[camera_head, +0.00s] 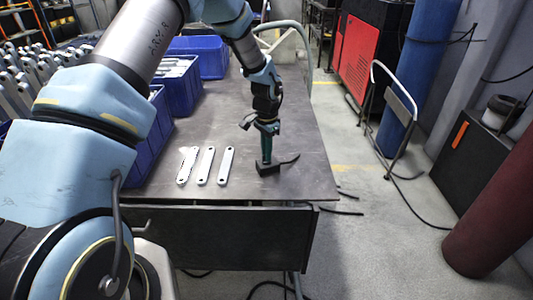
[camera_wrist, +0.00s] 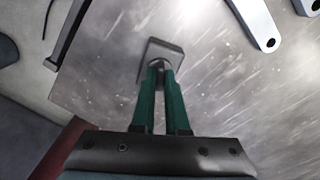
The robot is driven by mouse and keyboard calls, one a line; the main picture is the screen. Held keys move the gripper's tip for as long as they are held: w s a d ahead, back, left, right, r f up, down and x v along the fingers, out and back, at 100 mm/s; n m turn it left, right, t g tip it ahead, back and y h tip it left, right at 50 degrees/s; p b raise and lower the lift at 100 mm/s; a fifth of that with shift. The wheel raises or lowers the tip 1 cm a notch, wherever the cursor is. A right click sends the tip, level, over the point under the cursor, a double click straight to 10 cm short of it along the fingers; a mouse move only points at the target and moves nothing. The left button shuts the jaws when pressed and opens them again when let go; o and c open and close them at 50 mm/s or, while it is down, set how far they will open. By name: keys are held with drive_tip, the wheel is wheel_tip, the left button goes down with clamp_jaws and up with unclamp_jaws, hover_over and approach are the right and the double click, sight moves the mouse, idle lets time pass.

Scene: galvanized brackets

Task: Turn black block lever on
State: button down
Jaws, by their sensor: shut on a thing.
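The black block (camera_head: 268,169) sits on the grey table near its front right corner. In the wrist view the block (camera_wrist: 166,47) is a dark squarish shape just beyond my fingertips. My gripper (camera_head: 266,160) points down at the block from above. Its two green fingers (camera_wrist: 160,70) are close together, shut on the block's lever (camera_wrist: 158,63), which shows only as a small dark rounded part between the tips. The fingers hide most of the lever, so its angle cannot be told. A thin dark shape, perhaps a shadow, extends right of the block in the head view.
Several galvanized brackets (camera_head: 204,165) lie on the table (camera_head: 250,192) left of the block; one bracket (camera_wrist: 258,24) shows in the wrist view. Blue bins (camera_head: 181,88) line the table's left side. The table's right edge is close to the block. Black cables lie on the floor.

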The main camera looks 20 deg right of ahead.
drive_tip(key=shift+m, duration=1.2)
drive_tip(key=c, duration=0.9)
unclamp_jaws()
drive_tip(key=shift+r, duration=0.1)
wheel_tip(320, 180, up, 11)
drive_tip(key=shift+f+b, duration=0.2)
drive_tip(key=shift+b, duration=0.95)
